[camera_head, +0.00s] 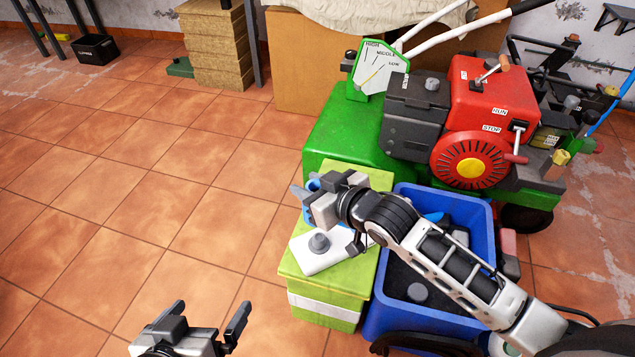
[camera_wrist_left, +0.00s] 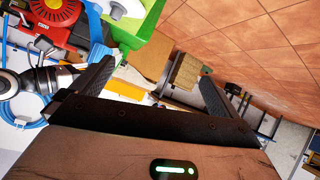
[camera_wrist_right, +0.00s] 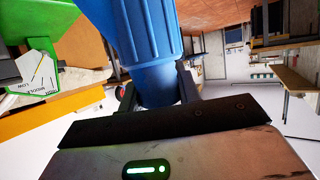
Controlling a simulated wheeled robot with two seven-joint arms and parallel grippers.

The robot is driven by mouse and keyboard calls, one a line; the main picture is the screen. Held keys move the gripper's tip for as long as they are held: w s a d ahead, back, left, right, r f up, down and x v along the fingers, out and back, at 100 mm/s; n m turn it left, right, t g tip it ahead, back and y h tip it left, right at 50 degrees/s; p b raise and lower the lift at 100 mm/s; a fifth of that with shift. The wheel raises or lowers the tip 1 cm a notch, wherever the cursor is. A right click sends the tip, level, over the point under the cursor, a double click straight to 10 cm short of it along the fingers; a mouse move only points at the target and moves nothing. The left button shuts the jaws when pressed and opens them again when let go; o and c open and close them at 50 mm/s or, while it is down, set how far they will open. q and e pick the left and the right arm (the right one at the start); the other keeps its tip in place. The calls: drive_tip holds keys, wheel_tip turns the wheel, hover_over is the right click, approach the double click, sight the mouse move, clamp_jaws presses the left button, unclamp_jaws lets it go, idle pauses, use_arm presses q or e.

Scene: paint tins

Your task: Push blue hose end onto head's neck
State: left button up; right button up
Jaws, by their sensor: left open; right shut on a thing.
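My right gripper (camera_head: 308,203) is shut on a blue ribbed cylindrical piece, which looks like the blue hose end (camera_wrist_right: 143,35). In the head view, only a little blue (camera_head: 314,184) shows at the jaws, above the yellow-green box (camera_head: 325,314). A white part with a grey round knob (camera_head: 319,242) lies on that box, just below the gripper in the picture. It may be the head; I cannot make out a neck. My left gripper (camera_head: 208,314) is open and empty over the floor, left of the box. Its spread fingers also show in the left wrist view (camera_wrist_left: 153,84).
A blue crate (camera_head: 375,318) with dark items stands right of the box, under my right arm. Behind is a green machine with a red engine (camera_head: 495,100). A blue hose loop (camera_wrist_left: 24,121) shows in the left wrist view.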

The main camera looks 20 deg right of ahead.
drive_tip(key=shift+w+d+f, duration=0.25)
drive_tip(key=shift+d+f, duration=0.05)
drive_tip(key=shift+f, duration=0.35)
use_arm(q)
drive_tip(key=shift+a+f, duration=0.1)
drive_tip(key=shift+f, duration=0.05)
drive_tip(key=shift+w, duration=0.1)
use_arm(e)
drive_tip(key=shift+r+p, duration=0.2)
drive_tip(key=shift+p, duration=0.4)
wheel_tip(320, 180, down, 3)
drive_tip(key=shift+b, duration=1)
drive_tip(key=shift+f+b, duration=0.45)
drive_tip(key=shift+f, duration=0.35)
use_arm(q)
drive_tip(key=shift+w+d+r+t+h+b, duration=0.1)
drive_tip(key=shift+d+r+t+h+b, duration=0.2)
drive_tip(key=shift+r, duration=0.25)
drive_tip(key=shift+w+d+r+t+h+b, duration=0.1)
drive_tip(key=shift+r+t+b, duration=0.05)
drive_tip(key=shift+r+t, duration=0.3)
use_arm(e)
drive_tip(key=shift+f, duration=0.8)
